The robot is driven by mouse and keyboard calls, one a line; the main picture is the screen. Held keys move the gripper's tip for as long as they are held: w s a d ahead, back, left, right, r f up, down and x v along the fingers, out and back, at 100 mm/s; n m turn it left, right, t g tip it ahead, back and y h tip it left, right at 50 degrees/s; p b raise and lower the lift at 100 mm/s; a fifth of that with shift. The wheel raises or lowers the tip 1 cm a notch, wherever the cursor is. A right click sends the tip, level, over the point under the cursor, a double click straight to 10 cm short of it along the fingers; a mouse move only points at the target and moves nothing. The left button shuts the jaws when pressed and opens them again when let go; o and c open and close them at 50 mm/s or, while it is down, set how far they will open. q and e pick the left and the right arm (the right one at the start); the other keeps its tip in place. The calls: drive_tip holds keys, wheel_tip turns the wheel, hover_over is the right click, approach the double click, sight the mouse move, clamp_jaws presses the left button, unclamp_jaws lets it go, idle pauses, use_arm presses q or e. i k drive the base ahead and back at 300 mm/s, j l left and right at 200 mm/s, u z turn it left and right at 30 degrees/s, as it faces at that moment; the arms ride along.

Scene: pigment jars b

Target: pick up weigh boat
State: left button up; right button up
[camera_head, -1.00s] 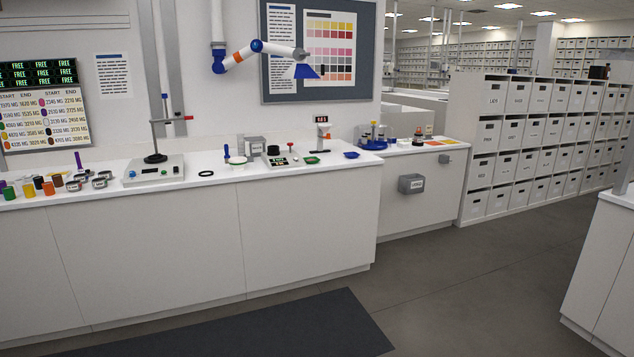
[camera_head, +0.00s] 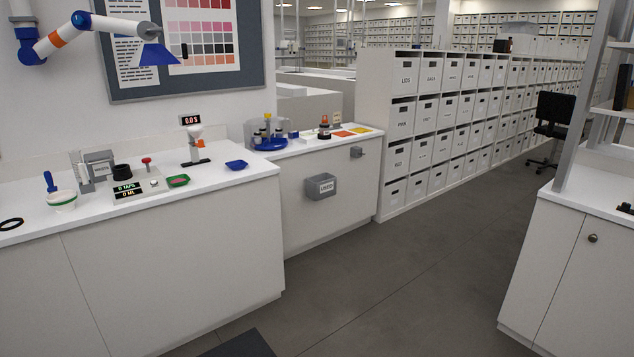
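Two small shallow dishes on the white counter look like weigh boats. A blue dish (camera_head: 236,165) lies near the counter's right end. A green dish (camera_head: 178,181) with something reddish in it lies to its left, just right of a small device with a display (camera_head: 136,189). I cannot tell for sure which one is the weigh boat. Both stand clear, with no gripper near them. Neither of my grippers shows in the head view.
The white counter (camera_head: 215,191) holds a dispenser (camera_head: 194,146) with a red readout behind the dishes, and a white bowl (camera_head: 62,201) at left. A grey bin marked USED (camera_head: 320,187) hangs on the lower cabinet. Open floor (camera_head: 390,285) lies to the right.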

sight(238, 164)
drive_tip(key=i, duration=0.75)
drive_tip(key=i+l+u, duration=0.1)
drive_tip(key=i, duration=0.7)
drive_tip(key=i+l, duration=0.1)
drive_tip(key=i, duration=0.65)
drive_tip(key=j+u, duration=0.05)
